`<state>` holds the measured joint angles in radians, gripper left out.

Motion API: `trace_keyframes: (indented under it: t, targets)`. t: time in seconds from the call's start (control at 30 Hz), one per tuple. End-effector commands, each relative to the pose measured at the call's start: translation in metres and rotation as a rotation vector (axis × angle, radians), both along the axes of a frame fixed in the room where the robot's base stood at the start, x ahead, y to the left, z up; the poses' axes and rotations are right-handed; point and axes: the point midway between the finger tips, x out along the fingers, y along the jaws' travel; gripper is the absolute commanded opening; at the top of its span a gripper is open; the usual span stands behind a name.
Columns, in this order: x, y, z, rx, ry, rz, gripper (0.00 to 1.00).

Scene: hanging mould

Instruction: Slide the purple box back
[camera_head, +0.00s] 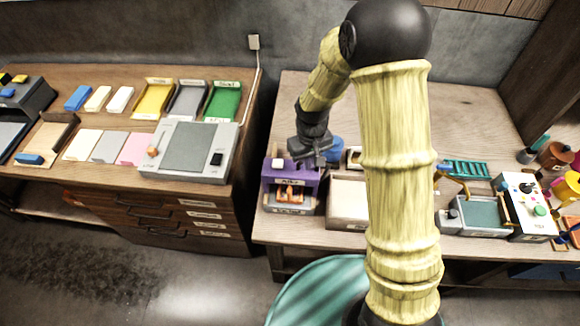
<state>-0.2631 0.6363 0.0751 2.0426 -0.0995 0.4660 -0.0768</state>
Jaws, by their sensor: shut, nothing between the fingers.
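The purple box (304,178) stands at the left front part of the right-hand table. It has a purple upper part, a small white piece on top, a label, and a front opening with orange shapes inside. Its lower front is grey. My gripper (318,154) is shut and empty, over the back right part of the purple box. I cannot tell whether it touches the box. My dark wrist hides part of what lies behind the box.
A blue round thing (334,150) sits just behind my gripper. A pale open tray (347,196) stands right of the purple box, partly behind my arm. The left bench (85,182) holds coloured trays and a grey device (187,151).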

Motion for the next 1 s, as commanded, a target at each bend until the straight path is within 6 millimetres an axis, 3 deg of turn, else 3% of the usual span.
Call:
trace_keyframes:
  t: [0.33,1.0]
  targets:
    - [0.000,0.000,-0.001,0.000,0.000,0.001,0.00]
    - [0.000,0.000,-0.023,0.000,0.001,0.000,0.00]
